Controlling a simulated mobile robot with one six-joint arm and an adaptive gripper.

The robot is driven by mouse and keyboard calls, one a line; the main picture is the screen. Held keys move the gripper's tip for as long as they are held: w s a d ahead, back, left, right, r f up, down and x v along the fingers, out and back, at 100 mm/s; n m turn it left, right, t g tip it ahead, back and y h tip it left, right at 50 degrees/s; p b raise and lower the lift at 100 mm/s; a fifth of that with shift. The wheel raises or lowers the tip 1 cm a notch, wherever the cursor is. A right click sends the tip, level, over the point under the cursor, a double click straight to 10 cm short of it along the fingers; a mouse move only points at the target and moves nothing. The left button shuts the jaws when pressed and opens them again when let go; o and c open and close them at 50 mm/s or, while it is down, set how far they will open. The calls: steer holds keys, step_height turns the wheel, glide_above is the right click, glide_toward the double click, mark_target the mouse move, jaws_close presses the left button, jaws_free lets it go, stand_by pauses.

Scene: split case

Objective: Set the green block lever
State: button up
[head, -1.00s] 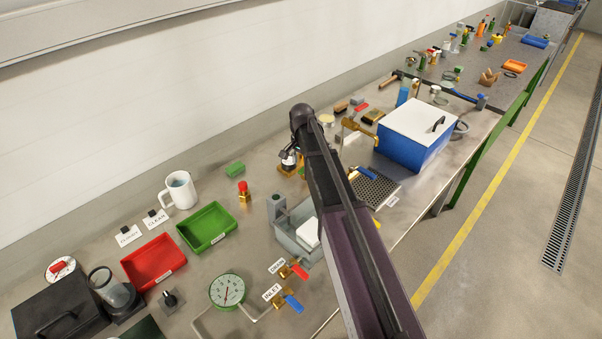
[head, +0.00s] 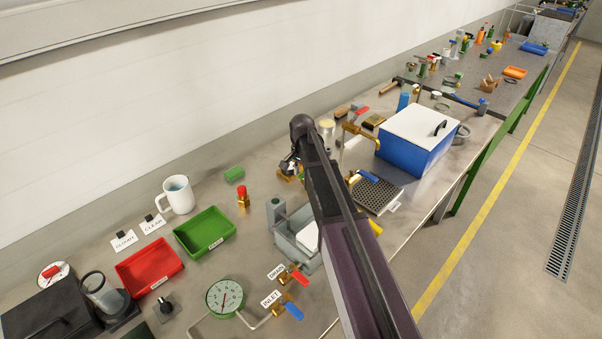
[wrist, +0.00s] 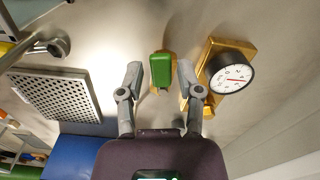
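The green block lever (wrist: 160,70) shows in the wrist view as a green bar, with a brass-coloured part behind it. My gripper (wrist: 160,74) is open, with one finger on each side of the lever. Gaps show between the lever and both fingers. The depth between the fingertips and the lever is hard to judge. In the head view my arm hides the lever and most of my gripper (head: 290,165).
A brass block with a round dial (wrist: 232,78) stands close to the right finger. A perforated plate (wrist: 66,94) lies to the left. The blue box with a white lid (head: 415,155) and a grey bin (head: 284,236) stand near my arm.

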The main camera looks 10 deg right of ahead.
jaws_close()
steer(key=shift+s+d, duration=0.1)
steer(key=n, duration=0.1)
steer(key=d+n, duration=0.1)
steer(key=n, duration=0.1)
steer(key=shift+s, duration=0.4)
steer(key=n, duration=0.2)
steer(key=d+n, duration=0.1)
steer(key=n, duration=0.1)
steer(key=shift+s+d, duration=0.15)
steer(key=shift+s, duration=0.05)
steer(key=d+n, duration=0.1)
steer(key=n, duration=0.3)
steer(key=shift+d+n, duration=0.3)
steer(key=shift+d, duration=0.1)
steer(key=shift+w+d+n, duration=0.2)
steer(key=shift+d+n, duration=0.2)
steer(key=shift+n, duration=0.65)
steer(key=shift+w+d+n, duration=0.15)
steer(key=shift+d+n, duration=0.2)
steer(key=shift+n, duration=0.7)
